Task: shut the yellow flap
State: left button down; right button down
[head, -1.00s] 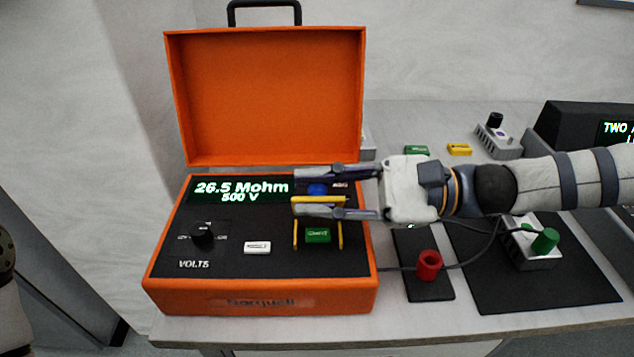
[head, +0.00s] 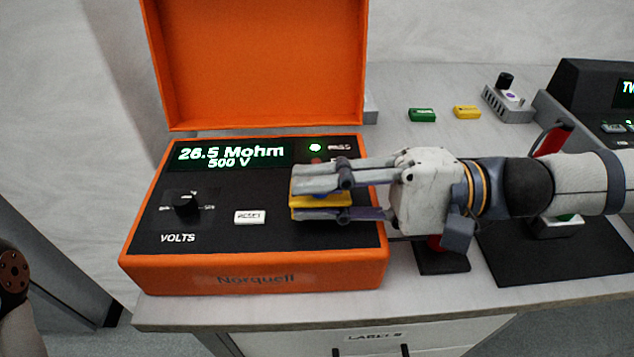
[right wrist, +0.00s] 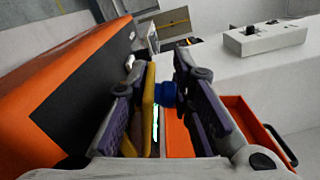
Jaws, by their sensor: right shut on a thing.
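The yellow flap (head: 320,201) is on the right side of the black panel of the orange tester (head: 250,278). It lies low, but whether it rests flat on the panel I cannot tell. My right gripper (head: 298,197) is shut on it, one finger above it and one below in the head view. The green button seen earlier is hidden by the flap and gripper.
The orange lid (head: 260,65) stands open behind the panel. A white reset button (head: 249,217) and a black volts knob (head: 187,205) sit left of the flap. Green (head: 422,115) and yellow (head: 467,112) blocks lie on the table behind my right arm.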

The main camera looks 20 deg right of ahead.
pick_arm(q)
jog(key=shift+s+f+b, duration=0.5)
jog(key=shift+s+f, duration=0.05)
jog(key=shift+f, duration=0.1)
pick_arm(e)
jog(key=shift+s+f+n, duration=0.15)
jog(key=shift+f+n, duration=0.25)
jog(key=shift+n, duration=0.3)
pick_arm(q)
jog(key=shift+s+f, duration=0.1)
pick_arm(e)
jog(key=c, duration=1.6)
grip_release()
jog(key=shift+o, duration=0.2)
